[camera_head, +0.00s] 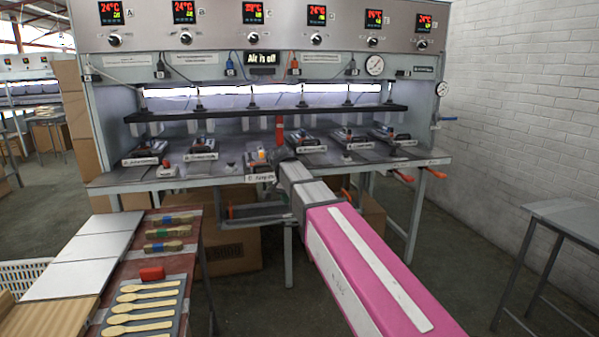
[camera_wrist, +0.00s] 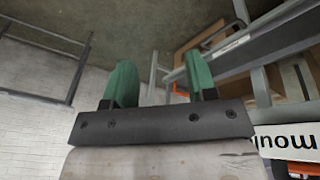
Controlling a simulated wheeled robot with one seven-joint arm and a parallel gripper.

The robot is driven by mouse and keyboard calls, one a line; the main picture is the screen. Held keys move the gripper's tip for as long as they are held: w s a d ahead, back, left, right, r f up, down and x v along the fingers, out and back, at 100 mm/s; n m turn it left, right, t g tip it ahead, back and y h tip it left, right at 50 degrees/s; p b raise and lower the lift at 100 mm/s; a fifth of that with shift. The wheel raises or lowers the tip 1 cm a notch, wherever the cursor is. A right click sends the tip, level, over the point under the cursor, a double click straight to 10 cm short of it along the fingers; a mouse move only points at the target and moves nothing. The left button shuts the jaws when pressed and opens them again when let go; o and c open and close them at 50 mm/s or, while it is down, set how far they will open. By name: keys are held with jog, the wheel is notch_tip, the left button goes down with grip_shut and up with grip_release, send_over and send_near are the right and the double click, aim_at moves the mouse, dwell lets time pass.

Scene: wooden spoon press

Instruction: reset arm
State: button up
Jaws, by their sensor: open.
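My gripper (camera_wrist: 161,82) shows in the wrist view with its two green fingers apart and nothing between them. The fingers point toward the floor and the frame legs under the press. In the head view my pink and grey arm reaches from the lower right toward the front edge of the press bench (camera_head: 130,182). The fingers cannot be made out clearly there. In the wrist view a white label with part of a word (camera_wrist: 290,142) lies close on the right, beside the gripper.
The press has a row of moulds (camera_head: 147,153) under a dark bar (camera_head: 270,112). A table at the lower left holds wooden spoons (camera_head: 140,307), a red block (camera_head: 152,273) and white panels (camera_head: 75,265). Orange-handled valves (camera_head: 436,173) stick out at right. A grey table (camera_head: 570,218) stands by the wall.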

jog(key=s+d+f+n+y, duration=0.1)
jog(key=s+d+f+n, duration=0.1)
jog(key=s+d+f, duration=0.4)
jog(key=s+d+f+n+g, duration=0.1)
jog(key=s+d+f, duration=0.5)
jog(key=f, duration=0.6)
jog(key=s+d+f+n+y, duration=0.1)
jog(key=s+d+f+n, duration=0.2)
jog(key=s+d+f, duration=0.4)
notch_tip(320, 180, down, 2)
jog(key=shift+d+f+n+y, duration=0.1)
jog(key=shift+d+n+y, duration=0.2)
jog(key=shift+d, duration=0.95)
jog(key=shift+s, duration=0.1)
